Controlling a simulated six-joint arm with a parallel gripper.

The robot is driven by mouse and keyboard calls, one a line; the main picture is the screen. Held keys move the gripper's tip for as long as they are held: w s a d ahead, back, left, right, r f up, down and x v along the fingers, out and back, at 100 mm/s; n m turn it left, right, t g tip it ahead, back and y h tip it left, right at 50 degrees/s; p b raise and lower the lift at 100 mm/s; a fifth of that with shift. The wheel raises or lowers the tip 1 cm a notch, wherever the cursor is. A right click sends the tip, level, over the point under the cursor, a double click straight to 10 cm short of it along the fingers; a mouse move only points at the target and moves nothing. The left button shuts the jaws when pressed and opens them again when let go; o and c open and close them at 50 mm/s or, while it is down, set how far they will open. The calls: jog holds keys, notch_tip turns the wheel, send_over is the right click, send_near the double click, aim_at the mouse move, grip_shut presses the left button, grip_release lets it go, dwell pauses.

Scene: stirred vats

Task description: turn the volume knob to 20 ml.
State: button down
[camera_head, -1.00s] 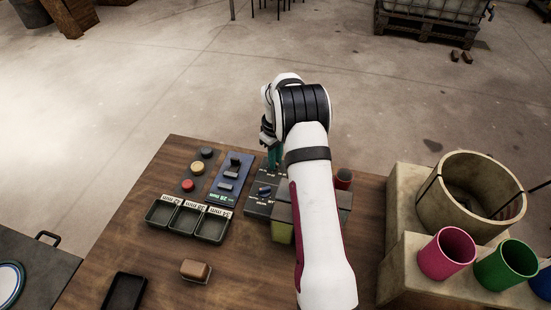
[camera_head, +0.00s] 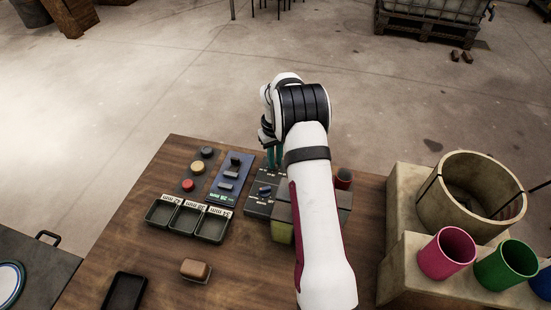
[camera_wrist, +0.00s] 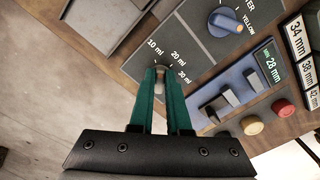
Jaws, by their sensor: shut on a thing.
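The volume knob (camera_wrist: 160,70) shows only in part in the wrist view, between the tips of my green fingers, on a dark panel (camera_wrist: 200,45) marked 10 ml, 20 ml and 30 ml. My gripper (camera_wrist: 162,75) is shut on the knob from above. The fingers hide much of it, and I cannot tell which mark it points to. In the head view my gripper (camera_head: 275,157) is at the far end of the panel (camera_head: 258,205), and my arm covers part of the panel.
A blue knob (camera_wrist: 225,20) marked YELLOW and WATER partly shows on the same panel. Beside it are a blue switch panel (camera_head: 222,197) reading 28 mm, several round buttons (camera_head: 187,185) and black trays (camera_head: 212,228). Coloured cups (camera_head: 446,254) and a round vat (camera_head: 440,205) stand right.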

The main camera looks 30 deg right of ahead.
jog(key=m, duration=0.4)
jog(key=shift+a+m, duration=0.1)
jog(key=shift+m, duration=0.2)
jog(key=shift+w+m, duration=0.1)
jog(key=shift+m, duration=1.5)
jog(key=c, duration=0.9)
grip_release()
notch_tip(320, 180, up, 16)
jog(key=shift+a+f, duration=0.1)
